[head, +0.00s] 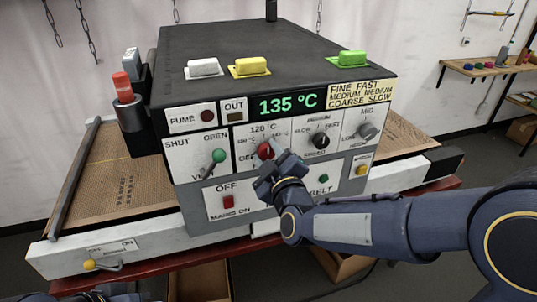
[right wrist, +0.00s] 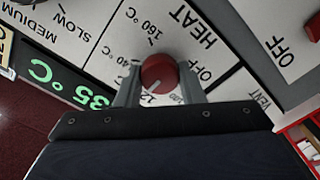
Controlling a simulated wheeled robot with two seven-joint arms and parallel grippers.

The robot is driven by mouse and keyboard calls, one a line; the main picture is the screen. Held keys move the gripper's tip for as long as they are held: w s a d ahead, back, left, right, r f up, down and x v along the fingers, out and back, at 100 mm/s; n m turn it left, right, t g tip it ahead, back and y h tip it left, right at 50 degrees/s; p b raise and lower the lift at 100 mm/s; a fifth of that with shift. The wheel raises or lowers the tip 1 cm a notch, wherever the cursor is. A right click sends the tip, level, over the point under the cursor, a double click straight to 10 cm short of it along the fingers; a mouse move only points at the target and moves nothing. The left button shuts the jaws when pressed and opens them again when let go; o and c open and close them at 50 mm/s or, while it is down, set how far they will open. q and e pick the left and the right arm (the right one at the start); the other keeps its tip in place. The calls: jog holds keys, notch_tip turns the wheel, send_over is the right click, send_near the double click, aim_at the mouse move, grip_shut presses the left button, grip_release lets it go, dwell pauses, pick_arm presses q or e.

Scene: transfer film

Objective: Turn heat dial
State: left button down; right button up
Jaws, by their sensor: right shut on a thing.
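The red heat dial (head: 265,151) is on the machine's front panel, below the green display (head: 288,104) that reads 135 °C. In the right wrist view the dial (right wrist: 159,73) sits between the two fingers of my right gripper (right wrist: 158,88). My right gripper (head: 274,167) is shut on the dial, and it hides part of the dial and its scale in the head view. The scale shows 160 °C and OFF marks, with the word HEAT beside them. My left gripper is not in clear view.
A black speed knob (head: 320,140) and a grey knob (head: 367,131) are right of the dial. A vent lever (head: 218,156) is left, and a red switch (head: 228,201) below. A conveyor bed (head: 118,185) extends left. A red-topped beacon (head: 122,86) stands at the machine's left side.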

jog(key=o, duration=1)
jog(key=v, duration=0.8)
jog(key=shift+b, duration=0.45)
jog(key=s+d+f+m+g, duration=0.4)
jog(key=s+d+m+g, duration=0.15)
jog(key=d, duration=0.45)
jog(key=s+d+f+m+g+h, duration=0.1)
jog(key=s+d+f+m+g, duration=0.2)
jog(key=s, duration=0.5)
jog(key=s+d+f+m+g, duration=0.3)
jog(key=s+d+f+m, duration=0.1)
jog(key=s, duration=0.4)
jog(key=shift+s+d+m+h, duration=0.4)
jog(key=shift+d+m, duration=0.2)
jog(key=shift+m, duration=0.25)
